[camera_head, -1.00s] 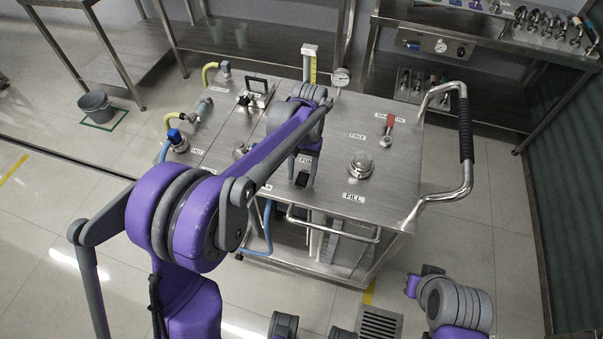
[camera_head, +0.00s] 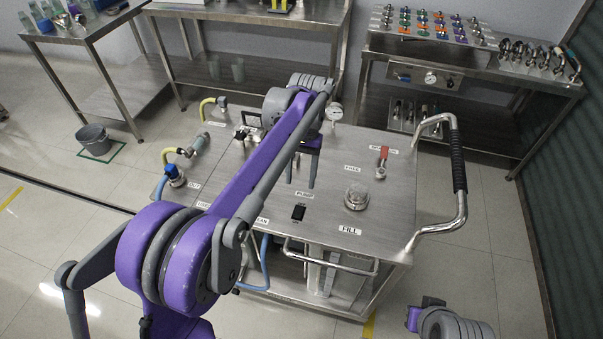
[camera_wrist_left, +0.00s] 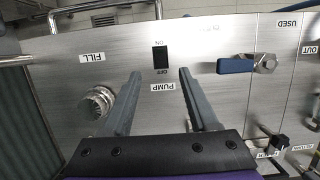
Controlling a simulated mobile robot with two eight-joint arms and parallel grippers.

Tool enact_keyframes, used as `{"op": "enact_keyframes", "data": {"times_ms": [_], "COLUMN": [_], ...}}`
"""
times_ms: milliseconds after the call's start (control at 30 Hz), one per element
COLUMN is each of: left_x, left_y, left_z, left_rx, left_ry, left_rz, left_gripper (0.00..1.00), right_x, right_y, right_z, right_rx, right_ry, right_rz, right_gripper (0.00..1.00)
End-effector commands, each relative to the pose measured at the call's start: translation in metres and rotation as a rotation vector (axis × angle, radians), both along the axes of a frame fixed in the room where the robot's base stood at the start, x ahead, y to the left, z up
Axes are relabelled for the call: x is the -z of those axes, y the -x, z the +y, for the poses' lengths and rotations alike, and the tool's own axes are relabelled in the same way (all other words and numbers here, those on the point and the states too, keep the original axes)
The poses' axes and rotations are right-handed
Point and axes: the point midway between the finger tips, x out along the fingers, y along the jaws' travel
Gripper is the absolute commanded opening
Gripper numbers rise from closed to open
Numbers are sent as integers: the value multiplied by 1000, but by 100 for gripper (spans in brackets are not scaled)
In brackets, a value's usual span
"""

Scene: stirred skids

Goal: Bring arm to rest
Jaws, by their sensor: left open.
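My left gripper (camera_head: 301,182) is over the steel skid top (camera_head: 330,200), at the end of my purple and grey arm. Its two grey fingers are apart with nothing between them, as the left wrist view (camera_wrist_left: 160,74) also shows. The black pump switch (camera_head: 298,212) lies on the panel just in front of the fingertips in the head view. In the wrist view the switch (camera_wrist_left: 160,58) shows between and beyond the fingertips, with ON and OFF labels. Part of my right arm shows at the lower right; its gripper is not in view.
A round fill cap (camera_head: 356,196) and a red-handled valve (camera_head: 382,160) stand on the panel. A blue-handled valve (camera_wrist_left: 237,66) shows in the wrist view. A steel push handle (camera_head: 459,165) rises at the skid's right. Steel tables (camera_head: 250,24) stand behind.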

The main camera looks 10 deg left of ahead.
Motion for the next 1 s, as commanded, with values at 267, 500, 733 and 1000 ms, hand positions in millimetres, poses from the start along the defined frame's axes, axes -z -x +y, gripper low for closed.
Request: {"op": "enact_keyframes", "data": {"times_ms": [267, 500, 733, 1000], "left_x": [-1, -23, -34, -19], "left_y": [2, 38, 101, 178], "left_z": [1, 12, 28, 41], "left_rx": [0, -9, -19, -29], "left_ry": [0, 9, 17, 19], "left_rz": [-5, -125, -326, -559], "left_gripper": [60, 60, 60, 60], "right_x": [0, -11, -25, -41], "right_y": [0, -2, -5, -10], "right_z": [0, 0, 0, 0], "right_rx": [0, 0, 0, 0], "right_ry": [0, 0, 0, 0], "right_rz": [0, -4, -10, -18], "right_gripper": [0, 0, 0, 0]}}
